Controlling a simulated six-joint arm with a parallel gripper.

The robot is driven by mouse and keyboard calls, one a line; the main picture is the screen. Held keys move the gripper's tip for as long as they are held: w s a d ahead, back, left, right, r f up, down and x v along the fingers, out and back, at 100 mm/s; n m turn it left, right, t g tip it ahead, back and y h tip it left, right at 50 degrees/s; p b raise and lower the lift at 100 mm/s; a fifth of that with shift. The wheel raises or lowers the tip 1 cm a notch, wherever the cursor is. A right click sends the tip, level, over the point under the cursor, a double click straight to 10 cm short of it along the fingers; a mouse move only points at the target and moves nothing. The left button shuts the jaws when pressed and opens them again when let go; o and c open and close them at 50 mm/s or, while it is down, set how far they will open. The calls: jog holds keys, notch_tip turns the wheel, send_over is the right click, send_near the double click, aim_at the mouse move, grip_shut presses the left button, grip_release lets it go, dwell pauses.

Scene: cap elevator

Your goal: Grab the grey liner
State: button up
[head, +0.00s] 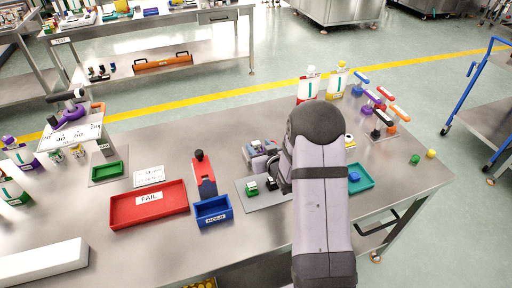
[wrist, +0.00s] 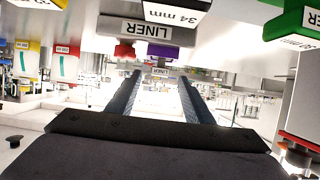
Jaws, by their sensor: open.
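My gripper (wrist: 159,76) is open in the wrist view, its two dark fingers reaching forward with a gap between them.
A red FAIL tray (head: 120,215), a blue HOLD bin (head: 213,221) and a red upright device (head: 203,177) stand left of the arm. A teal tray (head: 368,182) lies to its right. Bottles (head: 308,86) and coloured-handled tools (head: 385,108) stand at the back.

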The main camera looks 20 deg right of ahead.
aim_at(256, 143)
jog(key=shift+p+x, duration=0.75)
jog(key=shift+x, duration=1.6)
jog(key=shift+s+f, duration=0.1)
jog(key=c, duration=1.1)
